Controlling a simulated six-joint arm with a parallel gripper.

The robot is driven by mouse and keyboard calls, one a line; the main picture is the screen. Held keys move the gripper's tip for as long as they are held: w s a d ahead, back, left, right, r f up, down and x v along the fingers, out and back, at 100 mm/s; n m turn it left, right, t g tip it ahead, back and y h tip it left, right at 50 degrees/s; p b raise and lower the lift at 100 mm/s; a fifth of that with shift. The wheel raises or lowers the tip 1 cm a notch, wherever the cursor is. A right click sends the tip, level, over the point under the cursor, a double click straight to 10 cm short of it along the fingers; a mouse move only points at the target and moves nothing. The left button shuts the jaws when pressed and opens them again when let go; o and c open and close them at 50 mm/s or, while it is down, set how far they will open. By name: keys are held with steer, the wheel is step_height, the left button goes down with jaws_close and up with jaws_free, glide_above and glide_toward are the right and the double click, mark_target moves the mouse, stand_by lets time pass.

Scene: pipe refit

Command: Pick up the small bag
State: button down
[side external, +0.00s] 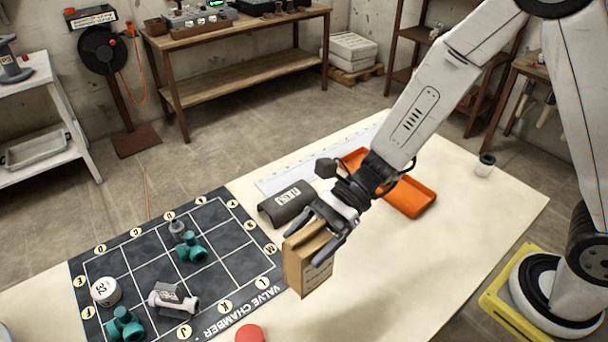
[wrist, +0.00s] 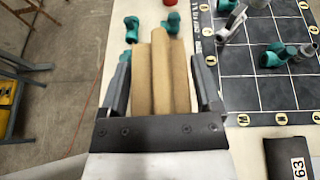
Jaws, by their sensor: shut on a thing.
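The small bag is a brown paper bag (side external: 308,262) with a printed label. It is between the fingers of my gripper (side external: 318,240), at the right edge of the valve chamber mat, and appears raised above the table. In the wrist view the brown bag (wrist: 162,75) fills the space between the two dark fingers of my gripper (wrist: 161,85), which is shut on it. The underside of the bag is hidden in the wrist view.
A dark gridded mat (side external: 150,258) holds teal fittings (side external: 191,247), a white round piece (side external: 105,291) and a grey valve (side external: 173,299). A dark curved cover (side external: 287,204) and an orange tray (side external: 411,197) lie near my gripper. The table's right side is mostly clear.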

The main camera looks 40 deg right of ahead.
steer(key=shift+s+d+r, duration=0.5)
steer(key=shift+s, duration=0.3)
